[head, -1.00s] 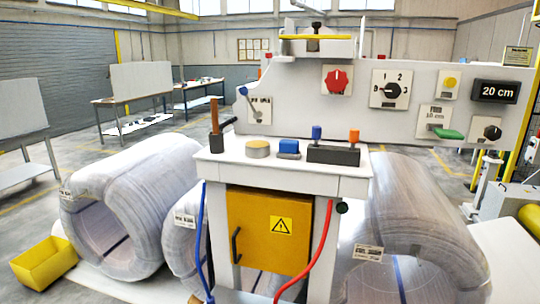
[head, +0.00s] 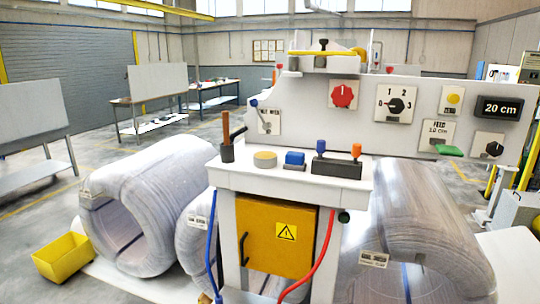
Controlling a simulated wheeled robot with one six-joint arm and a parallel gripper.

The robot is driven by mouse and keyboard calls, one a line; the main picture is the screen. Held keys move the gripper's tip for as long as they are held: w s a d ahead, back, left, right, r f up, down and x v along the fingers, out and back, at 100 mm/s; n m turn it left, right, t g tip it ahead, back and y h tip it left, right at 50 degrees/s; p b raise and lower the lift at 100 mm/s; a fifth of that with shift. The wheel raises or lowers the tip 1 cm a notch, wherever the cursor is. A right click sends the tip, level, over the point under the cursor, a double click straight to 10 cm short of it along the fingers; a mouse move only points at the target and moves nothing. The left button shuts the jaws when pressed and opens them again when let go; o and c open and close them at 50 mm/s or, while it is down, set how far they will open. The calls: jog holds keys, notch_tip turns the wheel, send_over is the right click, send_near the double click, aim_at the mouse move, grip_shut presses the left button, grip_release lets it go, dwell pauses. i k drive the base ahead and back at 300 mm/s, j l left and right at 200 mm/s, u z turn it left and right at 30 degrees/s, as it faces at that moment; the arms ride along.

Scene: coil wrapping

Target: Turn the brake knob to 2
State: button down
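A black dial knob (head: 396,105) sits on a white square plate (head: 381,111) marked 0, 1, 2 and 3, on the long pale panel of the machine. The 0 is at the left, 1 and 2 above, 3 at the right. The knob's pointer looks turned to the left, toward 0, but it is too small to be sure. The word brake is not readable on the plate. My gripper is not in view.
A red knob (head: 343,95), a yellow button (head: 453,98), a green lever (head: 449,150) and another black knob (head: 494,149) share the panel. Below stands a white bench (head: 240,178) with small items. Large wire coils (head: 140,208) flank it. A yellow bin (head: 65,258) is on the floor.

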aim_at(396, 106)
jog(key=k+u, duration=0.1)
jog(key=k, duration=0.75)
jog(key=k+j+z, duration=0.15)
jog(key=j, duration=0.25)
jog(key=i, duration=0.2)
jog(key=j+u, duration=0.1)
jog(key=j, duration=0.1)
